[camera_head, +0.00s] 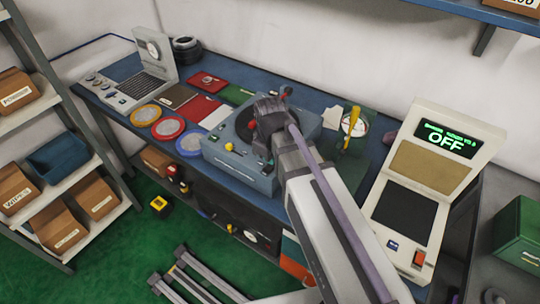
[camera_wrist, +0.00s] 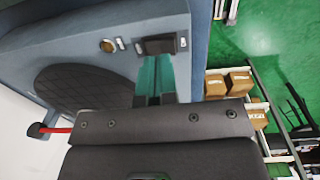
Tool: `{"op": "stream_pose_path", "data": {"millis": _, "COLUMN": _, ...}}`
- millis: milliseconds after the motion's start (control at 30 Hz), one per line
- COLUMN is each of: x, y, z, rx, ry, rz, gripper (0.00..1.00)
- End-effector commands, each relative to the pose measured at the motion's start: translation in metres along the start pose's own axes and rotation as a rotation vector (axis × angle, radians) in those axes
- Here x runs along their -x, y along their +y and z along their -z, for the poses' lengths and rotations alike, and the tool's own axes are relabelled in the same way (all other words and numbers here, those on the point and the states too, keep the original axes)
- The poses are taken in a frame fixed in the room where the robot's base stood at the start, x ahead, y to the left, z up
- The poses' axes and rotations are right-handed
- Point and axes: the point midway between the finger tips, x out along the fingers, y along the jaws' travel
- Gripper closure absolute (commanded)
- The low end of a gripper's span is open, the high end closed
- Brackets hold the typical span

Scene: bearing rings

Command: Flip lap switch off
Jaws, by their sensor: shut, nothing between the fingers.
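The lap machine (camera_head: 238,170) is a blue box with a dark round plate, on the workbench in the head view. Its plate (camera_wrist: 85,88) also shows in the wrist view. A small dark rectangular piece, apparently the switch (camera_wrist: 161,43), sits between two pale labels on the machine's top, near its edge. My gripper (camera_wrist: 156,78) is shut and empty. Its teal fingers point at the switch and end just short of or at it; contact cannot be told.
A brass-coloured knob (camera_wrist: 107,46) is beside the switch. A red-stemmed lever (camera_wrist: 48,129) is at the plate's far side. A gauge stand (camera_head: 352,125) is to the right. A console display (camera_head: 447,140) reads "OFF". Coloured rings (camera_head: 167,127) lie left of the machine.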

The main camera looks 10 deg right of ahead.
Motion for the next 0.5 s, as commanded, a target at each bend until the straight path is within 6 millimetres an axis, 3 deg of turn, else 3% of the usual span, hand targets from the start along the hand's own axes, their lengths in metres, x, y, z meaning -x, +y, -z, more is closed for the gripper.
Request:
{"op": "stream_pose_path", "data": {"millis": 33, "x": 0.027, "y": 0.004, "z": 0.001, "rx": -0.002, "ry": 0.004, "rz": -0.005, "gripper": 1.00}}
{"op": "stream_pose_path", "data": {"millis": 200, "x": 0.073, "y": 0.008, "z": 0.003, "rx": -0.001, "ry": 0.003, "rz": -0.006, "gripper": 1.00}}
{"op": "stream_pose_path", "data": {"millis": 333, "x": 0.101, "y": 0.010, "z": 0.004, "rx": -0.001, "ry": 0.003, "rz": -0.007, "gripper": 1.00}}
{"op": "stream_pose_path", "data": {"millis": 500, "x": 0.114, "y": 0.011, "z": 0.005, "rx": -0.001, "ry": 0.003, "rz": -0.007, "gripper": 1.00}}
